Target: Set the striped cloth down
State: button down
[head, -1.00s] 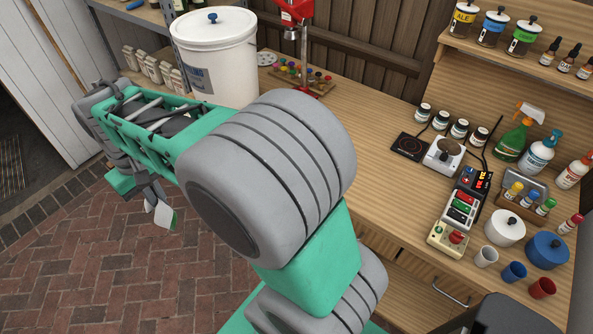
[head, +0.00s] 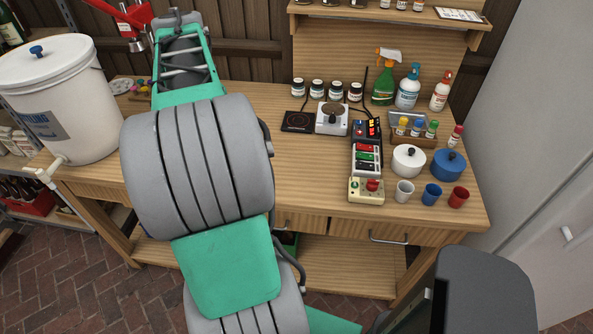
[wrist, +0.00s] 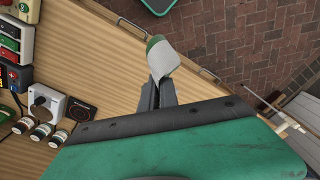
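The striped cloth (wrist: 163,57), a folded white piece with a green end, shows in the wrist view at the tips of my gripper (wrist: 158,88). The dark fingers are shut on its near end, and the cloth sticks out beyond them. In the wrist view it overlaps the front edge of the wooden workbench (wrist: 115,75); its height above the bench cannot be told. In the head view my arm reaches over the workbench (head: 310,205), and it hides both gripper and cloth.
A white bucket (head: 62,110) stands on the bench at left. A switch box (head: 367,190), scale (head: 332,118), hot plate (head: 297,121), cups (head: 432,194) and lidded pots (head: 408,160) crowd the right. A drawer handle (head: 388,238) juts from the front. Bare wood lies left of the switch box.

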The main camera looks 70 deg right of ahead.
jog(key=s+d+m+b, duration=0.3)
jog(key=s+d, duration=0.7)
jog(key=s, duration=0.5)
jog(key=shift+s+d+f+p, duration=0.65)
jog(key=shift+s+d+f, duration=0.45)
jog(key=shift+d+f, duration=1)
jog(key=shift+s+d+f+p, duration=0.65)
jog(key=shift+s+d+f, duration=0.45)
jog(key=shift+d+f, duration=1)
jog(key=shift+s+d+f+p, duration=0.65)
jog(key=shift+s+d+f, duration=0.45)
jog(key=shift+d+f, duration=1)
jog(key=c, duration=0.9)
grip_release()
jog(key=shift+a+f, duration=0.25)
jog(key=shift+a, duration=0.15)
jog(key=shift+r, duration=0.1)
notch_tip(320, 180, up, 8)
jog(key=shift+f+b, duration=0.2)
jog(key=shift+b, duration=0.2)
